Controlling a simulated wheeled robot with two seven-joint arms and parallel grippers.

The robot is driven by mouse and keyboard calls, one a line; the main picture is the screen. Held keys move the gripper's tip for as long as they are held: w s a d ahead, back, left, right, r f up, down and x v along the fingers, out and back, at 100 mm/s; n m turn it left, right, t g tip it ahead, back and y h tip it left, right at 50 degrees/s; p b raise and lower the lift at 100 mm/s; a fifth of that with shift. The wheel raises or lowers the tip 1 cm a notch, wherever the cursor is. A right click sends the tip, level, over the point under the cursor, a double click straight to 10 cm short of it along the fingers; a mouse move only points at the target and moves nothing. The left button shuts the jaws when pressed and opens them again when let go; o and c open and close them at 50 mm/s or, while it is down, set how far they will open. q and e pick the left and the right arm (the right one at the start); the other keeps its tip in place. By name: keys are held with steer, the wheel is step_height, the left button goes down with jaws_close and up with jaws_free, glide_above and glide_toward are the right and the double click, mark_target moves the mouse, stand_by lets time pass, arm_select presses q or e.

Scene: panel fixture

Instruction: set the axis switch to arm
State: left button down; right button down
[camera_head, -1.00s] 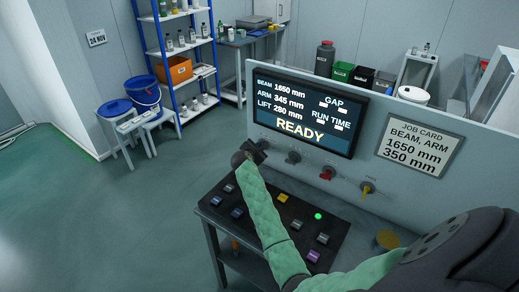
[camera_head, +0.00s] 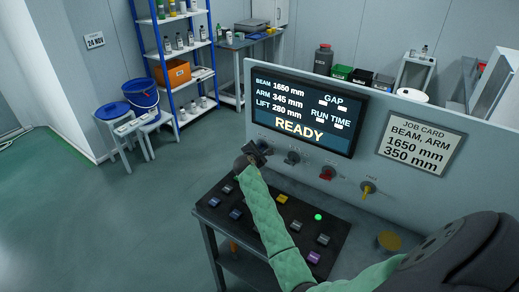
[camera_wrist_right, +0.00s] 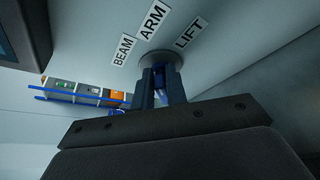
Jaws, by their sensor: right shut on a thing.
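The axis switch (camera_wrist_right: 161,57) is a round grey-based knob on the panel, under the labels BEAM, ARM (camera_wrist_right: 152,20) and LIFT in the right wrist view. My right gripper (camera_wrist_right: 161,84) is shut on its knob, and the fingers hide most of it. Which label the switch points to cannot be told. In the head view my right gripper (camera_head: 257,152) is at the left end of the knob row, below the screen (camera_head: 306,112), and its wrist covers the switch. The screen reads BEAM 1650, ARM 345, LIFT 280 and READY. My left gripper is not in view.
Right of my gripper are a dark knob (camera_head: 292,157), a red knob (camera_head: 327,173) and a yellow knob (camera_head: 367,188). A desk (camera_head: 318,237) with several coloured buttons and a green light lies below. A job card (camera_head: 420,143) reads BEAM, ARM, 1650 mm, 350 mm.

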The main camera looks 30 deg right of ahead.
steer(key=c, duration=1.5)
jaws_free()
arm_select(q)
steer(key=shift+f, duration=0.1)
